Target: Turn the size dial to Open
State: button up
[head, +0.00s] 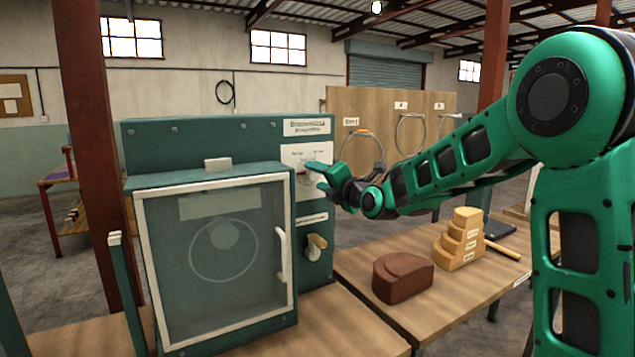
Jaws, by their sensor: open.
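The size dial (301,171) is on a white panel (293,155) on the upper right of the green machine (223,132). Only a small reddish part of it shows, and the panel's lettering is too small to read. My gripper (308,173) is open at the panel, in front of the dial, and hides most of it. I cannot tell whether the fingers touch the dial or which way it points.
The machine's clear-fronted door (220,255) is shut, with a white handle (283,255) at its right. A knob with a wooden grip (316,243) sits below the panel. On the right table (385,318) are a brown block (402,278) and stepped wooden blocks (462,240).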

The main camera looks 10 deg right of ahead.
jog(key=v, duration=1)
jog(key=shift+s, duration=0.25)
jog(key=shift+d, duration=0.1)
jog(key=s+d+f+m+g+h, duration=0.6)
jog(key=s+d+f+m+g, duration=0.4)
jog(key=s+d+f+m, duration=0.65)
jog(key=s+d+f+m+g, duration=0.1)
jog(key=s+f+m+g, duration=0.2)
jog(key=s+m, duration=0.6)
jog(key=s+d+f+m+g, duration=0.1)
jog(key=s+f+m+g, duration=0.2)
jog(key=s+m, duration=0.5)
jog(key=s+g, duration=0.1)
jog(key=s, duration=0.9)
jog(key=shift+s+f+m+y, duration=0.15)
jog(key=shift+s+m+y, duration=0.1)
jog(key=shift+m+y, duration=0.1)
